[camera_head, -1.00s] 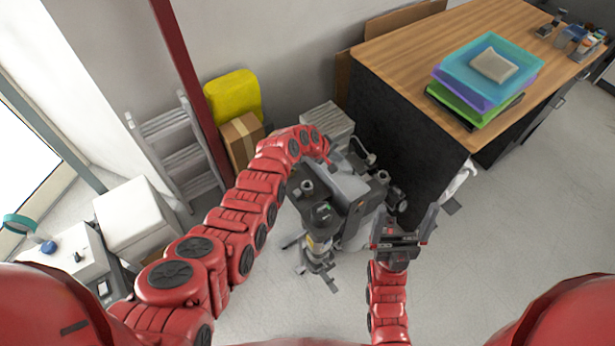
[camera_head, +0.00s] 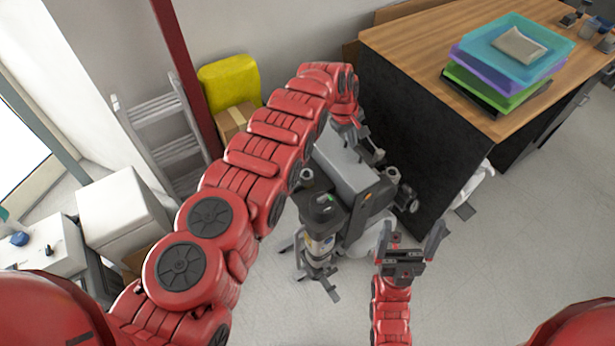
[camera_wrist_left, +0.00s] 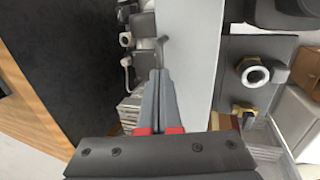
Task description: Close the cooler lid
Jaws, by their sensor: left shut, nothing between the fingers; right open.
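A grey machine with a flat light-grey panel (camera_head: 347,168) stands on the floor near the middle of the head view. I cannot tell for sure whether this panel is the cooler lid. The panel's pale face also fills the middle of the left wrist view (camera_wrist_left: 190,60). My right gripper (camera_head: 413,238) is open and empty, right of the machine's front.
A wooden-topped dark cabinet (camera_head: 425,120) stands close on the right, with stacked coloured trays (camera_head: 505,60) on top. A ladder (camera_head: 165,140), a yellow container (camera_head: 230,82) and a white box (camera_head: 122,210) are at the left. The floor at the lower right is clear.

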